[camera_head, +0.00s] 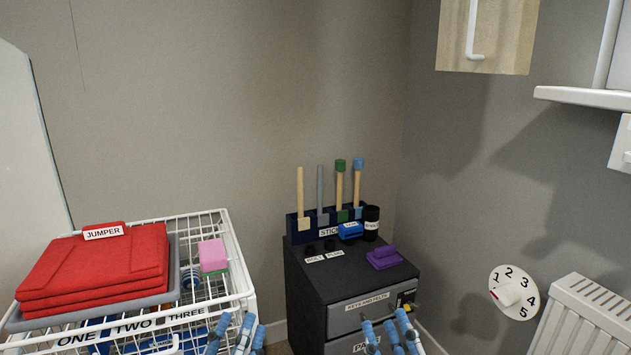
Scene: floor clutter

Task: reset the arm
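My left gripper (236,332) is at the bottom edge, in front of the right side of the white wire basket. Its blue and white fingers point up and stand apart, with nothing seen between them. My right gripper (388,334) is at the bottom edge in front of the dark drawer cabinet (318,283). Its fingers also stand apart and look empty. The rest of both arms is out of the picture below.
The wire basket (244,271) at left holds a folded red jumper (95,265) and a pink-and-green block (213,256). The cabinet carries a stick rack (292,229), a black cup (371,217) and a purple block (384,257). A numbered dial (513,276) and radiator (590,305) are at right.

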